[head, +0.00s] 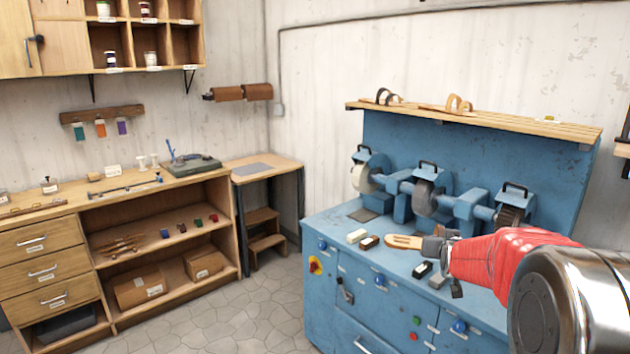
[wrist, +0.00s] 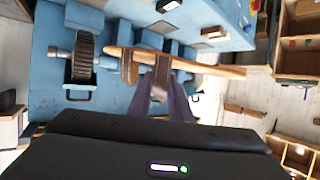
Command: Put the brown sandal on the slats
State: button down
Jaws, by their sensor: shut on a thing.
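The brown sandal (head: 402,241) has a light wooden sole and is held in my gripper (head: 436,243), in front of the grinding machine. It also shows in the wrist view (wrist: 205,67), its sole seen along the edge and its brown straps (wrist: 129,68) near the fingers. My gripper (wrist: 161,92) is shut on it at the strap. The sandal's toe points left in the head view. The slats (head: 500,125) form a wooden shelf on top of the blue back panel, above and behind the gripper. Two sandals stand on the slats, one with dark straps (head: 384,97) and one with tan straps (head: 458,104).
The blue machine bench (head: 330,222) carries a row of grinding wheels (head: 425,195) between the gripper and the panel. Bare slats show between and to the right of the sandals. A workbench (head: 130,195) stands left.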

jog(key=s+a+f+n+y, duration=0.1)
jog(key=s+a+f, duration=0.5)
jog(key=a, duration=0.3)
jog(key=s+a+f+n+y, duration=0.2)
jog(key=s+a+f, duration=0.4)
jog(key=a, duration=0.3)
jog(key=shift+f+t, duration=0.3)
jog(key=shift+a, duration=0.1)
jog(key=s+f, duration=0.5)
jog(key=f, duration=0.1)
jog(key=shift+f, duration=0.15)
jog(key=shift+a, duration=0.1)
